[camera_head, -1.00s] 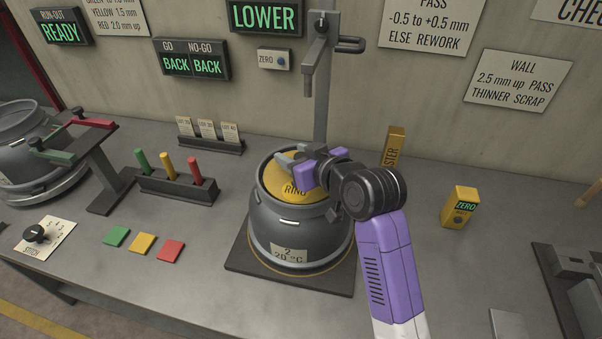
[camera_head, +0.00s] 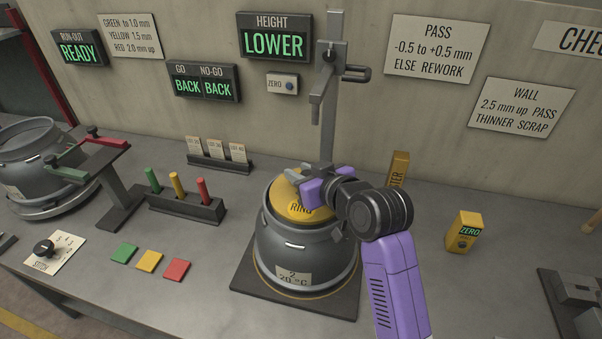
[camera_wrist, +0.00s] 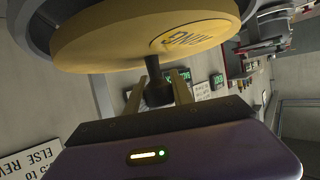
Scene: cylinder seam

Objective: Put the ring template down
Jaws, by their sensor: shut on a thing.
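The ring template is a yellow disc marked RING (camera_head: 288,207), at the open top of the grey cylinder (camera_head: 300,262) labelled 2, 20 °C. My gripper (camera_head: 300,177) reaches over the disc from the right. In the wrist view the yellow disc (camera_wrist: 130,40) fills the top, with a dark knob (camera_wrist: 158,95) standing out from it. My gripper's fingers (camera_wrist: 160,88) are shut on that knob. Part of the cylinder's grey rim shows past the disc there. I cannot tell whether the disc rests on the cylinder or hangs just above it.
A grey gauge post (camera_head: 328,110) with an arm stands right behind the cylinder. A yellow upright block (camera_head: 398,170) and a yellow ZERO block (camera_head: 463,234) stand to the right. A peg rack (camera_head: 185,205) and colored tiles (camera_head: 149,261) lie left. Bench between the blocks is clear.

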